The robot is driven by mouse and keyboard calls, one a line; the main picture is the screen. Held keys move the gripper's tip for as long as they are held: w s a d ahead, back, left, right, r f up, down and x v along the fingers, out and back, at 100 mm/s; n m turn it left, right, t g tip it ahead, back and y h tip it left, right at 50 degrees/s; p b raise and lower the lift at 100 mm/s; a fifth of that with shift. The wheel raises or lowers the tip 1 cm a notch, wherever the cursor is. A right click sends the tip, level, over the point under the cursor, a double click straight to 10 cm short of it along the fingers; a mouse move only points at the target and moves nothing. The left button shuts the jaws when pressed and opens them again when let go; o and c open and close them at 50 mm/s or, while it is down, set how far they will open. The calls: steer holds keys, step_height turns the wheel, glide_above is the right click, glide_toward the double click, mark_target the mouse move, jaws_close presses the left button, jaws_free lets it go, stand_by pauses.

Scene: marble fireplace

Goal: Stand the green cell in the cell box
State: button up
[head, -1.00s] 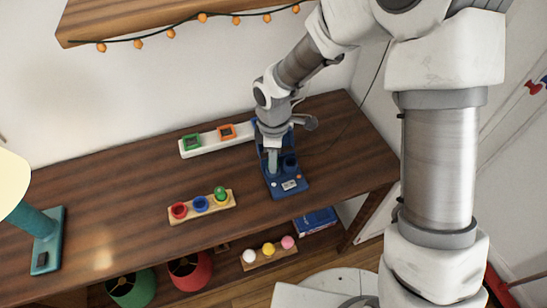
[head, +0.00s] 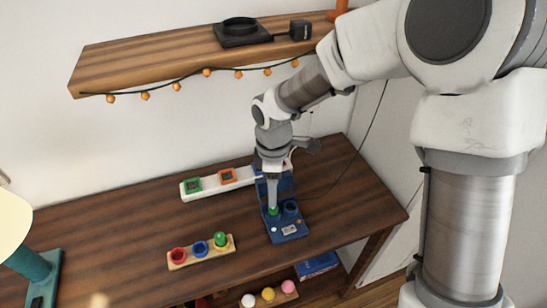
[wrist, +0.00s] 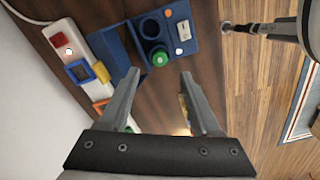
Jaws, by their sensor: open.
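The green cell (head: 274,210) is in a socket of the blue cell box (head: 287,233) on the dark wooden table. In the wrist view only the round green top of the cell (wrist: 160,58) shows. It looks upright; its lower part is hidden in the socket. The other round socket (wrist: 150,27) of the box (wrist: 184,48) is empty. My gripper (head: 272,203) is over the cell. In the wrist view my gripper (wrist: 160,75) is open, with nothing between its fingers, and the cell shows just beyond the fingertips.
A white strip (head: 207,184) with coloured square frames lies behind and left of the box. A wooden rack (head: 203,253) with red, blue and green round pieces stands front left. A teal lamp (head: 35,268) is far left. A shelf (head: 150,65) with string lights hangs above.

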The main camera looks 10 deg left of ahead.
step_height(320, 180, up, 10)
steer(key=p, duration=0.1)
stand_by(0.5)
steer(key=s+d+r+m+t+p, duration=0.1)
steer(key=s+d+r+m+t, duration=0.2)
steer(key=d+r+m, duration=0.75)
steer(key=s+d+r+m+t, duration=0.2)
steer(key=s+d+r+m, duration=0.1)
steer(key=s+d+m, duration=0.5)
steer(key=s+d, duration=0.2)
steer(key=d, duration=0.2)
steer(key=shift+s+d+t+p, duration=0.25)
steer(key=shift+d+t+p, duration=0.05)
steer(key=shift+d+p, duration=0.1)
steer(key=shift+s+d+r+m, duration=0.1)
steer(key=shift+s+m, duration=0.05)
steer(key=shift+m, duration=0.3)
steer(key=shift+c, duration=1.2)
